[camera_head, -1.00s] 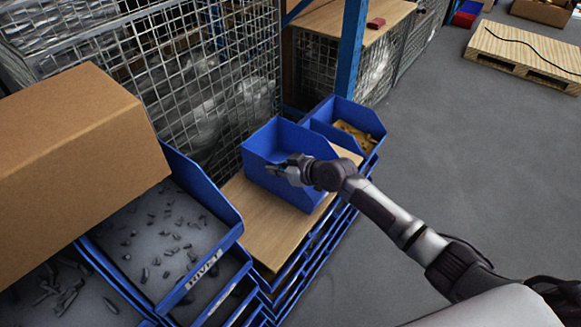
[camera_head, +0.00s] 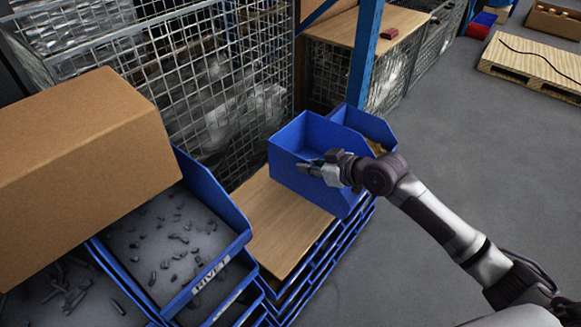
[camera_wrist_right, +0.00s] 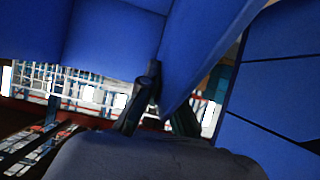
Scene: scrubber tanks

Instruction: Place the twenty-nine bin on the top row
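An empty-looking blue bin (camera_head: 300,180), whose label I cannot see, is over the back end of a wooden board (camera_head: 270,225) atop the stacked blue bins. My right gripper (camera_head: 305,170) is at its front edge, with my arm coming in from the right. In the right wrist view, the fingers (camera_wrist_right: 165,105) straddle a blue bin wall (camera_wrist_right: 205,50) and appear shut on it. I cannot tell for sure whether the bin is clear of the board. My left gripper is not in view.
A blue bin (camera_head: 365,122) with yellowish contents stands just behind. A bin labelled RIVET (camera_head: 230,252) with dark pieces is at front left, beside a large cardboard box (camera_head: 80,165). A wire mesh cage (camera_head: 215,90) and blue post (camera_head: 365,55) stand behind. Grey floor is open at right.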

